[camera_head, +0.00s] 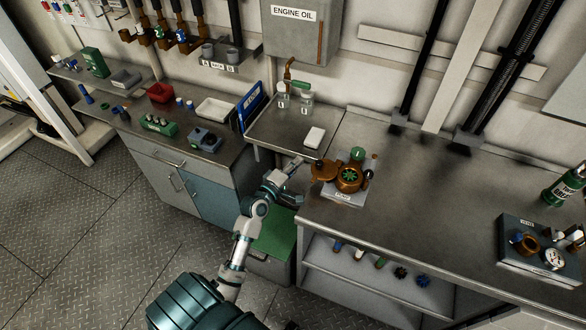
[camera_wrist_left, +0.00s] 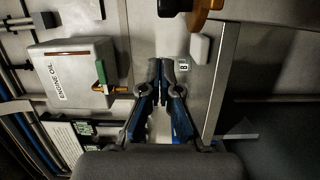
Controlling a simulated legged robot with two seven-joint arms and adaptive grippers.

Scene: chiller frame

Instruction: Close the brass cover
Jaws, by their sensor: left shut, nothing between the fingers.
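A brass device (camera_head: 348,179) with a green wheel-like inside sits on a light base plate on the steel bench. Its round brass cover (camera_head: 323,171) stands open, out to the left of the body. My left gripper (camera_head: 297,164) is shut and empty, just left of the cover at the bench edge; a small gap seems to lie between them. In the left wrist view the shut fingers (camera_wrist_left: 160,66) point up the picture, and part of a brass piece (camera_wrist_left: 203,10) with a dark knob shows at the top edge. My right gripper is not in view.
A white block (camera_head: 314,137) and glass jars (camera_head: 283,101) stand on the tray behind. A grey box (camera_head: 541,250) with parts and a green bottle (camera_head: 564,186) stand at the right. The bench between is clear. A green-topped bin (camera_head: 268,236) stands below my left arm.

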